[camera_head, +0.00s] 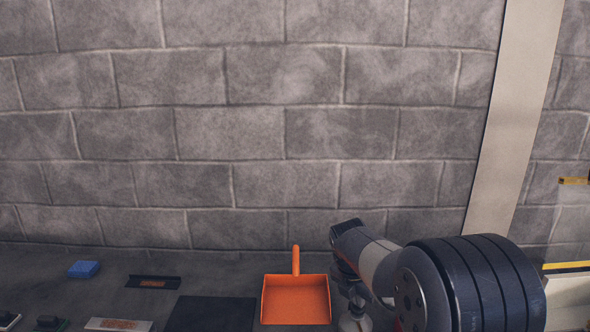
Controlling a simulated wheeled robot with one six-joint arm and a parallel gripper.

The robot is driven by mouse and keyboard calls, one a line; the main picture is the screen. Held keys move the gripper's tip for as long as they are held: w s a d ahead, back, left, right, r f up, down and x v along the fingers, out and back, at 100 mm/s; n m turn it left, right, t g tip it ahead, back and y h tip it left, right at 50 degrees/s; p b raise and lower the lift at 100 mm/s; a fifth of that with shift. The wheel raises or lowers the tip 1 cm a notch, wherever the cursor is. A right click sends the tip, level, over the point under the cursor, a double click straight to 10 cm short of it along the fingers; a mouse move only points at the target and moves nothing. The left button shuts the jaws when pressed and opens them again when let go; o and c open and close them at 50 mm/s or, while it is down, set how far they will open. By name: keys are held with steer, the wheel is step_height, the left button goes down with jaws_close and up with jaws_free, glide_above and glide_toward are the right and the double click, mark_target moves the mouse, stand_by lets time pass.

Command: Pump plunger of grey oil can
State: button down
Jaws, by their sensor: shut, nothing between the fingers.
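My arm comes in from the lower right, and my gripper (350,287) points down just right of the orange dustpan. It is small and dark in this view, and its fingers look shut with nothing held. Right below it is a light grey rounded thing (354,320) with a narrow top, which looks like the grey oil can. Its lower part is cut off by the bottom edge and its right side is partly behind my arm. I cannot tell whether my gripper touches its plunger.
An orange dustpan (295,300) lies left of my gripper. Further left are a dark mat (211,314), a black tray-like piece (150,282), a blue block (84,269) and a grey labelled plate (118,324). A grey block wall (250,130) closes off the back.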

steer(key=shift+r+p, duration=0.75)
steer(key=shift+f, duration=0.2)
steer(key=shift+f+b, duration=0.35)
steer(key=shift+f, duration=0.25)
step_height(320, 180, up, 3)
steer(key=p, duration=0.2)
steer(key=shift+p, duration=0.4)
steer(key=shift+f, duration=0.15)
steer(key=shift+s+d, duration=0.1)
